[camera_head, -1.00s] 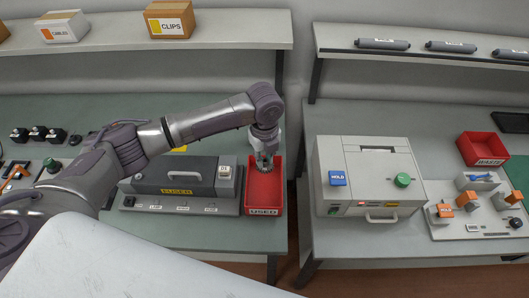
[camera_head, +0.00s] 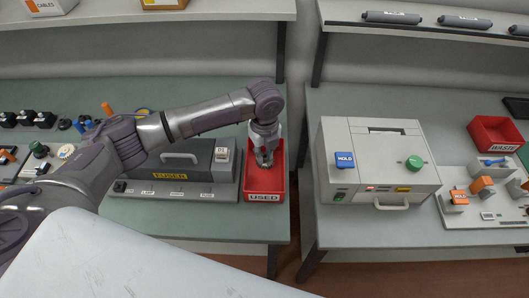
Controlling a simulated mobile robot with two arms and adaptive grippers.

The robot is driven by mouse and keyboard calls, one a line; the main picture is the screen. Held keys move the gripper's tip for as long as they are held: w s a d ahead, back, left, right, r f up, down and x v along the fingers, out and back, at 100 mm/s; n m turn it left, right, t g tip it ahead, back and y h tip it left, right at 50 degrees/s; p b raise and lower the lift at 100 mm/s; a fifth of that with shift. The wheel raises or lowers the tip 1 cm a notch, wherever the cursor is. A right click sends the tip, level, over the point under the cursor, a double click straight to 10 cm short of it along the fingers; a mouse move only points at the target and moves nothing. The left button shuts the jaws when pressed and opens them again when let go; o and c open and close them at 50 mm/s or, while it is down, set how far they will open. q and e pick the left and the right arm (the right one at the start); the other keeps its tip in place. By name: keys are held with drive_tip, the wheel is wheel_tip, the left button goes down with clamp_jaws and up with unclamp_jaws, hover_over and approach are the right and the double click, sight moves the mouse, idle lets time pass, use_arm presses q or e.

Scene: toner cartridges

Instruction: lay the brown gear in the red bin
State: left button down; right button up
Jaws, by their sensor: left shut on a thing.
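The red bin (camera_head: 280,183) marked USED stands on the left bench at its right end, beside the fuser unit. My left gripper (camera_head: 264,162) points down over the back part of this bin, with its fingertips at about the rim's height in the picture. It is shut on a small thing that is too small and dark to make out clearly. I see the brown gear nowhere else, so it is likely the thing between the fingers. My right gripper is not in view.
The grey fuser unit (camera_head: 180,172) stands close to the left of the bin. A gap separates the benches. On the right bench are a pale machine (camera_head: 385,165) and a second red bin (camera_head: 497,131) marked WASTE. Shelves run along the back wall.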

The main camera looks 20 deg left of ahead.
use_arm(q)
drive_tip(key=c, duration=1)
unclamp_jaws()
wheel_tip(320, 180, up, 12)
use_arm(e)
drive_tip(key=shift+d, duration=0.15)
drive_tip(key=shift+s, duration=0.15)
